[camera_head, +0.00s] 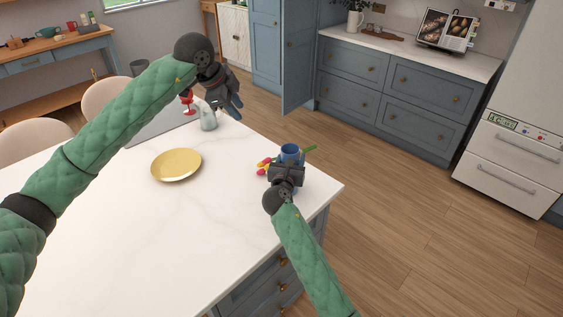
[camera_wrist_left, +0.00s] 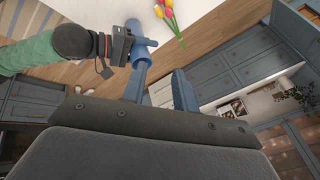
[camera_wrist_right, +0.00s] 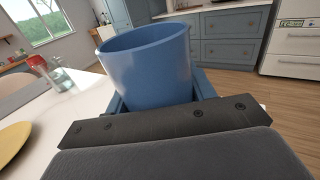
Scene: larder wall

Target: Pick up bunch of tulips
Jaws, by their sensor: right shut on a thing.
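The bunch of tulips (camera_head: 265,163), with pink, red and yellow heads, lies on the white island top, partly hidden behind my right gripper and a blue cup (camera_head: 291,153). Its green stems (camera_head: 309,149) show to the right of the cup. In the left wrist view the tulips (camera_wrist_left: 167,13) lie beyond my fingers. My right gripper (camera_head: 287,168) is shut on the blue cup, which fills the right wrist view (camera_wrist_right: 150,65) and looks empty from outside. My left gripper (camera_head: 233,106) is open and empty, above the island's far edge, left of the tulips.
A gold plate (camera_head: 176,165) lies on the island (camera_head: 120,230). A clear glass vessel (camera_head: 208,119) and a red glass (camera_head: 188,104) stand near the far edge, by my left gripper. The island's right edge is close to the cup. Wooden floor lies beyond.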

